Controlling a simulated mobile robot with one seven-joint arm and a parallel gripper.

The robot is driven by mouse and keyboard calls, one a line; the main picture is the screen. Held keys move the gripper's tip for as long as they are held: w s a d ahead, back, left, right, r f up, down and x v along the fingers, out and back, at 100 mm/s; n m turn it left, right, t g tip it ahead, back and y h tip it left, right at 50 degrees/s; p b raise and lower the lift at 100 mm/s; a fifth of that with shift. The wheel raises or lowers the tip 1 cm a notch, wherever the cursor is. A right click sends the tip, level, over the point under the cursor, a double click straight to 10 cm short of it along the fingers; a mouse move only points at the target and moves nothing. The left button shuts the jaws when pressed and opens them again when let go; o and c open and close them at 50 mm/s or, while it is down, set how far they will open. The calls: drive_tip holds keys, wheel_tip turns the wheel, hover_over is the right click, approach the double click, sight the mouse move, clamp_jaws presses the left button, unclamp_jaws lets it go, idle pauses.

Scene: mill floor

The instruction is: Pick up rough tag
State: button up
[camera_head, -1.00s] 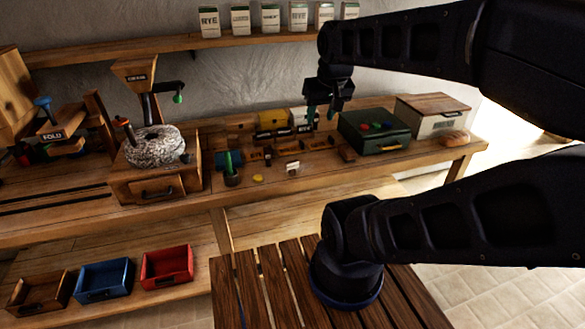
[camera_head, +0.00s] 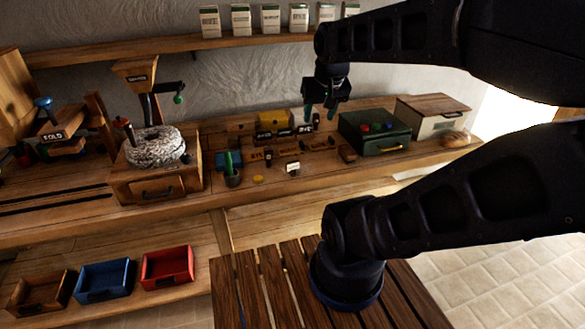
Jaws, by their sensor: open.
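Several small wooden tags with dark lettering lie on the workbench (camera_head: 410,166) near its middle: a left one (camera_head: 257,155), a middle one (camera_head: 287,149) and a right one (camera_head: 318,144). A small white card (camera_head: 293,167) stands in front of them. The lettering is too small to tell which is the rough tag. My gripper (camera_head: 319,114) is open and empty, fingers pointing down, with its green-tinted fingertips apart. In the picture it is just above the right wooden tag, and it appears raised above the bench.
A green box (camera_head: 372,146) with coloured knobs stands right of the tags. Small dark-labelled blocks and a yellow box (camera_head: 273,119) stand behind them. A millstone (camera_head: 155,148) sits farther left.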

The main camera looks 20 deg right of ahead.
drive_tip(key=w+f+m+g, duration=0.2)
drive_tip(key=w+f+m, duration=0.6)
drive_tip(key=w, duration=0.4)
drive_tip(key=m+g+h, duration=0.2)
drive_tip(key=m, duration=0.5)
approach(292, 162)
drive_tip(key=shift+d+f, duration=0.2)
drive_tip(key=shift+d, duration=0.2)
drive_tip(key=shift+w+f, duration=0.15)
drive_tip(key=shift+f, duration=0.4)
drive_tip(key=shift+d+f, duration=0.2)
drive_tip(key=shift+f, duration=1.55)
drive_tip(key=shift+d+f, duration=0.25)
drive_tip(key=shift+f, duration=1.5)
drive_tip(key=shift+d+f, duration=0.2)
drive_tip(key=shift+f, duration=1.5)
drive_tip(key=c, duration=1.1)
drive_tip(key=shift+o, duration=0.2)
drive_tip(key=shift+r, duration=0.1)
